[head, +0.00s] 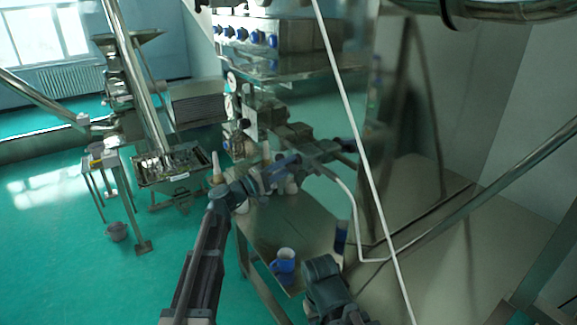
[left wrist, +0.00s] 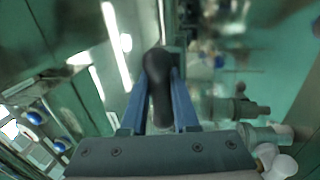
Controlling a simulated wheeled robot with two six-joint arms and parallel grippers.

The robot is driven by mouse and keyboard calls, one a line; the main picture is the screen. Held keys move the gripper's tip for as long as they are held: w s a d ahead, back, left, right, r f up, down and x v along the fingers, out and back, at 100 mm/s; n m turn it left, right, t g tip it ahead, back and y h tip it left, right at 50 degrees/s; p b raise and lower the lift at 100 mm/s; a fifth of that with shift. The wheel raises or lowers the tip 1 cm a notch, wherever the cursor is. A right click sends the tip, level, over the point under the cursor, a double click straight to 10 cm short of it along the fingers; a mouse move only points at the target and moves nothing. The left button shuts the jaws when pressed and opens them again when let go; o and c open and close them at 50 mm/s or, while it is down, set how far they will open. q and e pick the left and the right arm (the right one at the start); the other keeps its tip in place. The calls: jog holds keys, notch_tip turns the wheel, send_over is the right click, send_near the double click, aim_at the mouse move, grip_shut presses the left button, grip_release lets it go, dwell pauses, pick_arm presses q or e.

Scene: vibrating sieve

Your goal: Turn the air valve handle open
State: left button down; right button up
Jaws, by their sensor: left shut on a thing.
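The air valve handle (left wrist: 160,82) is a dark, rounded lever in the middle of the left wrist view. My left gripper (left wrist: 162,88) is shut on it, with one blue finger along each side. In the head view my left arm reaches up from the bottom, and my left gripper (head: 287,162) points right, towards the dark fittings on the steel machine. The handle is hard to make out there, among the gripper and fittings. Part of my right arm shows at the bottom of the head view, but its gripper does not.
A steel table (head: 262,222) below the gripper bears a blue-and-white mug (head: 283,261) and several bottles. A thin white pipe (head: 358,140) runs down in front of the machine. A steel machine (head: 172,165) stands at left. Green floor (head: 60,255) is open there.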

pick_arm(q)
jog(key=c, duration=0.7)
grip_release()
jog(key=b+v, duration=0.2)
jog(key=v, duration=1.2)
jog(key=shift+d+b, duration=0.1)
jog(key=shift+b, duration=0.25)
jog(key=shift+d+f, duration=0.1)
jog(key=s+d+f+m+g+y+b, duration=0.3)
jog(key=s+d+f+g, duration=0.25)
jog(key=d+f, duration=0.4)
jog(key=s+d+f+m+g+y+b, duration=0.3)
jog(key=s+d+f, duration=0.35)
jog(key=f, duration=0.55)
jog(key=s+a+f+m+g+y+b, duration=0.1)
jog(key=s+a+f+y+b, duration=0.1)
jog(key=s+f+y, duration=0.2)
jog(key=s+a+f+m+g+y+b, duration=0.1)
jog(key=s+a+f+m+y+b, duration=0.1)
jog(key=s+f+y, duration=0.2)
jog(key=s+a+f+m+g+y+b, duration=0.1)
jog(key=s+a+f+y+b, duration=0.1)
jog(key=s+f, duration=0.5)
jog(key=shift+s+a+f+m+g+y, duration=0.1)
jog(key=shift+s+f+m+g+y, duration=0.25)
jog(key=shift+f+y, duration=0.5)
